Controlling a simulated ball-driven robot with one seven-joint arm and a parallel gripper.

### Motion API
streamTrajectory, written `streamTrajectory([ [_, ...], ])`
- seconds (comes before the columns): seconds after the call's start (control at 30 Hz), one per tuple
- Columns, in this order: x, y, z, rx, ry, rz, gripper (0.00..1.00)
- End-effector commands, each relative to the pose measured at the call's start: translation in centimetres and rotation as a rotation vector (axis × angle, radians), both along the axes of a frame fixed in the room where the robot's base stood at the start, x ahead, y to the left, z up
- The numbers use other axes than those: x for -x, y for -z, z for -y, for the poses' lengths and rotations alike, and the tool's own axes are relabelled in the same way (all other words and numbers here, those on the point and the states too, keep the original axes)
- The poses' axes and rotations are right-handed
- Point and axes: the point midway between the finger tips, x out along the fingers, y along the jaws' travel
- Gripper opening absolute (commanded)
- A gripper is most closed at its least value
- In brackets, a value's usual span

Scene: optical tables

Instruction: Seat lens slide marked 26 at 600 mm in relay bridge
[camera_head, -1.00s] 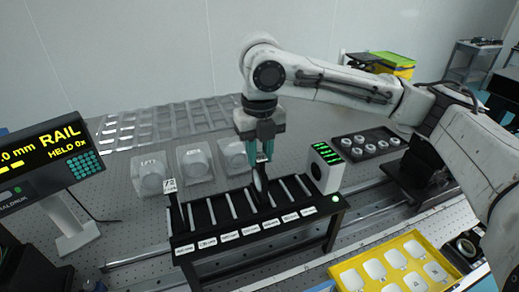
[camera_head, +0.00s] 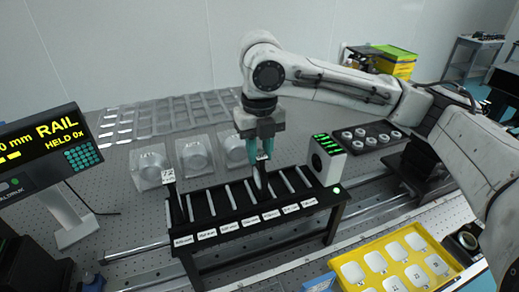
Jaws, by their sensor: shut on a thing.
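My gripper (camera_head: 262,150) points straight down over the relay bridge (camera_head: 217,232), a black bench-like rack with white slot bars and a row of white labels along its front. The gripper is shut on a dark, thin lens slide (camera_head: 260,178), which is upright and seen nearly edge-on. The slide's lower end is at the rack's top, among the slots right of the middle; I cannot tell whether it touches. Its marking and the slot labels are too small to read. Another slide (camera_head: 171,193) with a white tag stands at the rack's left end.
A white box with green lights (camera_head: 327,160) stands at the rack's right end, close to my gripper. Clear cases (camera_head: 194,156) lie behind the rack. A yellow tray (camera_head: 395,262) is at front right. A display (camera_head: 45,150) reading RAIL and HELD 0x stands at left.

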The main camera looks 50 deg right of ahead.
Motion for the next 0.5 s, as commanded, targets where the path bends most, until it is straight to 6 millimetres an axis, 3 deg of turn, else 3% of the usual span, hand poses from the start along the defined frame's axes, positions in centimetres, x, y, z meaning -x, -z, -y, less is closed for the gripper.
streamTrajectory([
  [0.27, -0.01, 0.32, -0.01, -0.001, 0.0, 0.001, 0.0],
  [0.3, -0.01, 0.29, 0.0, -0.001, 0.0, 0.001, 0.29],
  [0.5, -0.01, 0.28, 0.01, 0.0, 0.0, 0.0, 0.48],
])
